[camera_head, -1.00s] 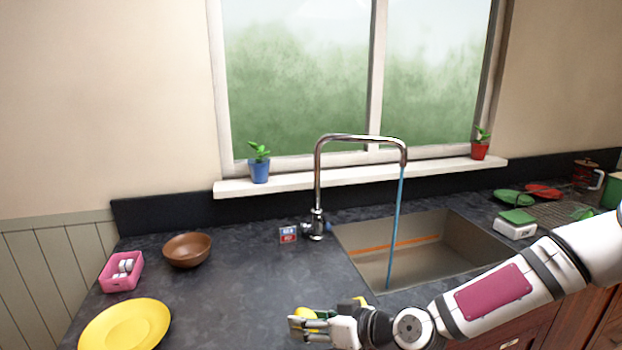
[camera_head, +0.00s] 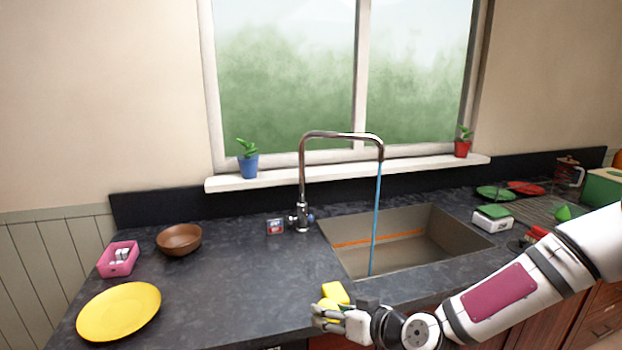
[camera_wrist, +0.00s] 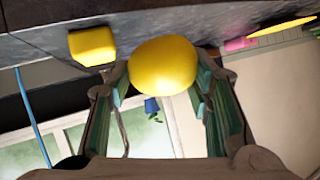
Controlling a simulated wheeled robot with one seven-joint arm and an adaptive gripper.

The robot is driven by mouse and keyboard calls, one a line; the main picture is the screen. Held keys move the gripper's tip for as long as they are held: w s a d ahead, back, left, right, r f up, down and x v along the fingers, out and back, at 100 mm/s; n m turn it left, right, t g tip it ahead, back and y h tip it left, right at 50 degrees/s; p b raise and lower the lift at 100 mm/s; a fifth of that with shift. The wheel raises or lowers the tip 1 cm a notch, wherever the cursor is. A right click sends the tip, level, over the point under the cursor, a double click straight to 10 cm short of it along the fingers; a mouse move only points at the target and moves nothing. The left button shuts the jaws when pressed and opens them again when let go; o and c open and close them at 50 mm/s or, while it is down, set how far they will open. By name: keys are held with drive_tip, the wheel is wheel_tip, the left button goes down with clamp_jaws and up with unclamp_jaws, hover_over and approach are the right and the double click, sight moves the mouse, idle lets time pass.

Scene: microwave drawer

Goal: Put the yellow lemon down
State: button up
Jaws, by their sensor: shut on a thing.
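The yellow lemon (camera_wrist: 163,66) sits between the fingers of my gripper (camera_wrist: 162,82) in the wrist view, and the gripper is shut on it. In the head view, the lemon (camera_head: 326,303) shows only partly behind my gripper (camera_head: 323,314), at the front edge of the dark countertop (camera_head: 230,290), left of the sink. I cannot tell whether the lemon touches the counter. A yellow block (camera_head: 336,292) lies just behind the gripper; it also shows beside the lemon in the wrist view (camera_wrist: 92,46), apart from it.
The sink (camera_head: 345,262) has blue water running from the tap (camera_head: 302,190). A yellow plate (camera_head: 118,311), a brown bowl (camera_head: 179,240) and a pink box (camera_head: 118,260) stand at the left. The counter between them and my gripper is clear.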

drive_tip(key=w+d+m+t+h, duration=0.3)
drive_tip(key=w+d+m+h, duration=0.5)
drive_tip(key=d, duration=0.6)
drive_tip(key=shift+w+f, duration=0.25)
drive_tip(key=shift+w, duration=0.2)
drive_tip(key=shift+d, duration=0.1)
